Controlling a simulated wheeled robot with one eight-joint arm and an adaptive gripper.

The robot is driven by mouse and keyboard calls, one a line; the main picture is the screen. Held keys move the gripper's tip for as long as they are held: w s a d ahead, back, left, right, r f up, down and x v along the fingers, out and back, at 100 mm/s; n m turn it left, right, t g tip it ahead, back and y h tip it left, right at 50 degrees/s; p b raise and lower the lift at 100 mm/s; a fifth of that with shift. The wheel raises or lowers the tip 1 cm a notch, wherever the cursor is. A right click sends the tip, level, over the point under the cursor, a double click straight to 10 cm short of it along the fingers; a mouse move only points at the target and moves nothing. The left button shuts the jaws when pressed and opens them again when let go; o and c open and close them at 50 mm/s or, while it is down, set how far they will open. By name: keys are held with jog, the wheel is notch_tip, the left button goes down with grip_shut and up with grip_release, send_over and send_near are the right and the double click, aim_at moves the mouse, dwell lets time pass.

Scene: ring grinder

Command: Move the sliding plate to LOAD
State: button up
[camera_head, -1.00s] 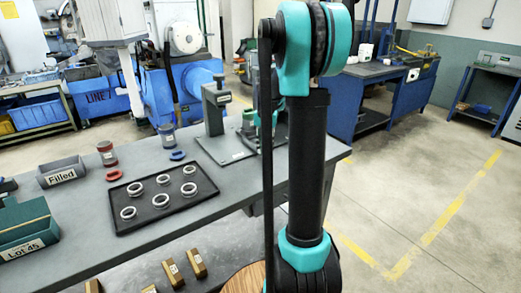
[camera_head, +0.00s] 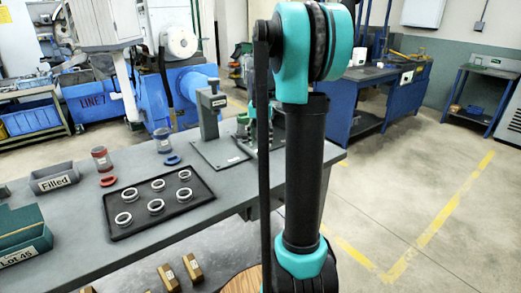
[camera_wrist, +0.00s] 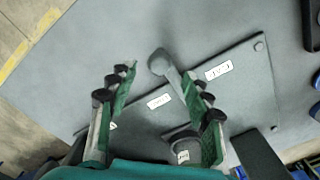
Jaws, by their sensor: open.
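A grey flat plate (camera_wrist: 250,98) with two white labels lies on the table in the wrist view; the label text is too blurred and turned to read surely. A grey bar with a rounded knob end (camera_wrist: 161,64) lies over the plate, between my fingers and closer to the right one; I cannot tell whether it belongs to the sliding plate. My gripper (camera_wrist: 157,76) is open above it, with green-lined fingers. In the head view the fixture's grey plate (camera_head: 217,154) and upright post (camera_head: 209,115) stand at the table's far end; my arm partly hides that area.
A black tray (camera_head: 195,207) with several metal rings lies on the table (camera_head: 85,215). The floor (camera_head: 400,200) at right is clear.

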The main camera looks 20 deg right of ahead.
notch_tip(320, 180, up, 7)
dwell(0.3)
dwell(0.4)
